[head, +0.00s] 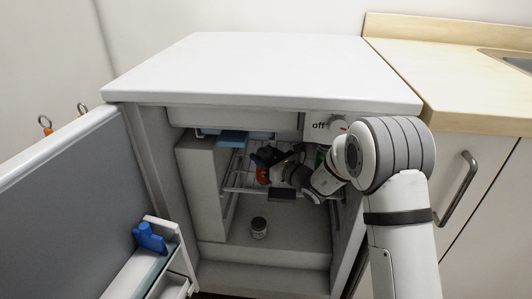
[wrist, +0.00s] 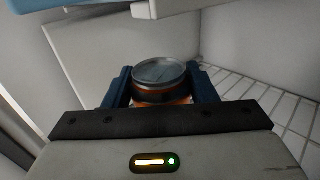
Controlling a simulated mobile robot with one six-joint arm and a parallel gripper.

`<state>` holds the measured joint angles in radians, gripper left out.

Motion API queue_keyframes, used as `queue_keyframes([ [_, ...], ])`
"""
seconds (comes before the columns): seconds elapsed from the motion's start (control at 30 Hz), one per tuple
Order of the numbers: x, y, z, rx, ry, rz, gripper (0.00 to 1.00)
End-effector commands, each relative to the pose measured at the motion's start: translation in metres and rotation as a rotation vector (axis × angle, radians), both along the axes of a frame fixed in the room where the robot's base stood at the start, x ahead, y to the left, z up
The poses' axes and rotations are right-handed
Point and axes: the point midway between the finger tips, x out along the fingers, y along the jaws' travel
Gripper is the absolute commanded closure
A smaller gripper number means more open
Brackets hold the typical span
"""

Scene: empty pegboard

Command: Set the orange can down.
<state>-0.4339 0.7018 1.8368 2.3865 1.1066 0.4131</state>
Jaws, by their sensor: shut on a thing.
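The orange can (head: 262,174) is inside the open fridge, at the level of the wire shelf (head: 236,190), mostly hidden by my gripper (head: 265,163) in the head view. In the wrist view the can's round grey lid and dark rim (wrist: 160,74) show, with a strip of orange below. The blue fingers of my gripper (wrist: 162,87) are shut on it, one on each side. The can looks roughly upright. White shelf wires (wrist: 275,105) show to the right. Whether its base touches the shelf is hidden.
A small jar (head: 259,228) stands on the fridge floor. A light blue thing (head: 232,138) is near the top. The open door (head: 60,200) is at left, with a blue bottle (head: 149,238) in its rack. A dial (head: 338,126) is at upper right.

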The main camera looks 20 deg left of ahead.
Motion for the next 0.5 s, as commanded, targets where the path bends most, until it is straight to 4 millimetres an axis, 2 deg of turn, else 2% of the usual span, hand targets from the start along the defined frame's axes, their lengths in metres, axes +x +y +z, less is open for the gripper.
queue_keyframes([
  [0.17, 0.014, 0.004, 0.0, 0.001, -0.002, 0.0, 0.83],
  [0.4, 0.049, 0.013, -0.001, 0.001, -0.003, 0.001, 0.83],
  [0.5, 0.046, 0.013, -0.007, 0.0, -0.001, 0.002, 0.83],
])
